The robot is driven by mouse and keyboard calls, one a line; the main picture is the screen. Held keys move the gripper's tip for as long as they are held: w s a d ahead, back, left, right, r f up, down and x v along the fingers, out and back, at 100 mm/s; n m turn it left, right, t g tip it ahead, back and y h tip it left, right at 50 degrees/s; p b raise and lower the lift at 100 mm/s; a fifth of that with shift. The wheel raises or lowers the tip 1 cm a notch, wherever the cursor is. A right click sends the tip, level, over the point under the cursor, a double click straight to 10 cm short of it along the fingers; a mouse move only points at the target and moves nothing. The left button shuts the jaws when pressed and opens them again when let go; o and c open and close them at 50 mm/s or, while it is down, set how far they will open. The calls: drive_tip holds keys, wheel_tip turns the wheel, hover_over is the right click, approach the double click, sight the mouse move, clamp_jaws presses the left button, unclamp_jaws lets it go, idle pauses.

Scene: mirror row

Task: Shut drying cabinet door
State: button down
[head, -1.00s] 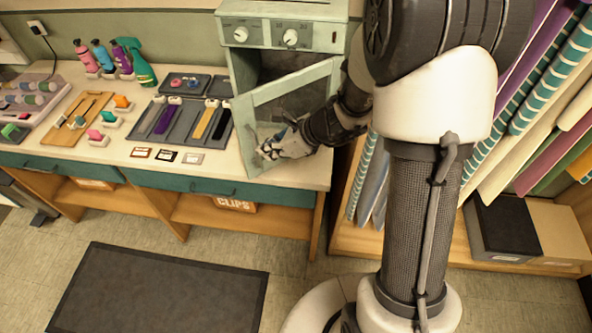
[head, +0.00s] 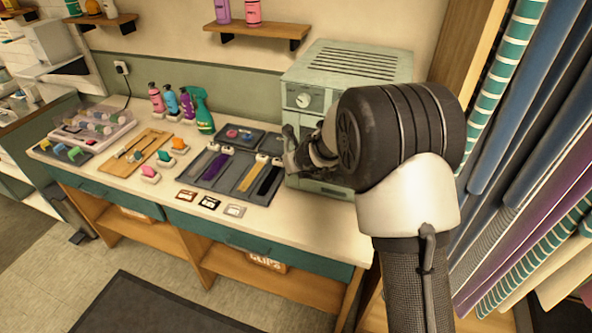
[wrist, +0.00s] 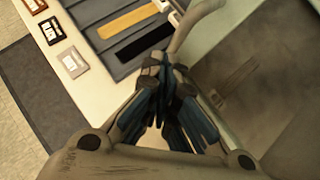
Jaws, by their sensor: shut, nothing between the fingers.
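The drying cabinet (head: 345,68) is a pale green box with a vented top and a dial on its front, at the back right of the counter. Its door is mostly hidden behind my arm in the head view; a pale lower part of the front (head: 318,186) shows. In the wrist view a dark, smudged window panel (wrist: 250,85) and a curved pale handle (wrist: 190,30) lie close to my fingers. I cannot tell whether the door sits flush. My gripper (head: 290,140) is shut and empty at the cabinet's front left; its fingers also show in the wrist view (wrist: 165,85).
Trays with coloured strips (head: 235,170) lie on the counter left of the cabinet, with small cards (head: 209,203) in front. Bottles (head: 203,110) stand farther left. Hanging fabric rolls (head: 490,110) crowd the right side. A dark mat (head: 150,305) lies on the floor.

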drive_tip(key=shift+w+d+m, duration=0.1)
drive_tip(key=shift+w+m, duration=0.2)
drive_tip(key=shift+w, duration=0.3)
drive_tip(key=shift+w+r, duration=0.1)
drive_tip(key=shift+r, duration=0.1)
